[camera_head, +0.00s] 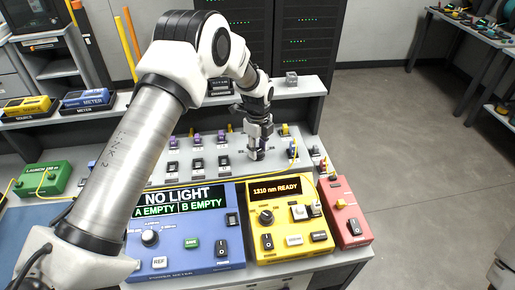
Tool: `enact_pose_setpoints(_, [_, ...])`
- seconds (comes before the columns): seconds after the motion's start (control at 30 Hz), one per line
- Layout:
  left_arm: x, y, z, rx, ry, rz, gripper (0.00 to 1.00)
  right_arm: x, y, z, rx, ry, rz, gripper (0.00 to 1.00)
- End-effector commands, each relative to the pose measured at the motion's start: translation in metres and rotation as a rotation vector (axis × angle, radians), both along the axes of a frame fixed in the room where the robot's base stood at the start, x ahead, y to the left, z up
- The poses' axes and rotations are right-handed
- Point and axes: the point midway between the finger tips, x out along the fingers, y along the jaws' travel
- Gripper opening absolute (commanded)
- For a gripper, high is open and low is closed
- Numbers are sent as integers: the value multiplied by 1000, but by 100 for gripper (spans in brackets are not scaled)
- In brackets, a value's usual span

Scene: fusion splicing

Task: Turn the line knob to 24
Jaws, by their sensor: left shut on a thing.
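My left arm reaches in from the left, and its gripper (256,154) points down at the right part of the grey bench panel (222,176). Its fingers are shut on a small knob-like part on the panel. That part is mostly hidden by the fingers, so I cannot read its mark or any number, and I cannot tell for certain that it is the line knob. My right gripper is not in view.
A blue power meter (200,268) reading "NO LIGHT", a yellow unit (280,252) reading "1310 nm READY" and a red box (343,200) stand in front. A green launch box (44,178) is at left. A raised shelf (300,86) runs behind; open floor lies right.

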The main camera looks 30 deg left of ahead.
Motion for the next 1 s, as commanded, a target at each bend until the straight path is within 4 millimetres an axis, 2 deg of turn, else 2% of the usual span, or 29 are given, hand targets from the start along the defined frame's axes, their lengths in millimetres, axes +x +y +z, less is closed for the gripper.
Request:
enact_pose_setpoints(0.03, [-4, -1, -4, -2, 12, -11, 2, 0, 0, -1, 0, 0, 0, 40])
enact_pose_setpoints(0.57, [-4, -1, -4, -1, 12, -41, 2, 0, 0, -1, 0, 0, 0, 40])
enact_pose_setpoints(0.6, [-4, -1, -4, -1, 12, -41, 44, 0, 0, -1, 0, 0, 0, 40])
enact_pose_setpoints(0.67, [-3, -1, -4, -1, 11, -41, 62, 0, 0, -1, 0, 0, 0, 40])
enact_pose_setpoints(1.0, [-1, 0, 1, 0, 3, -40, 62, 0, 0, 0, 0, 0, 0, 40])
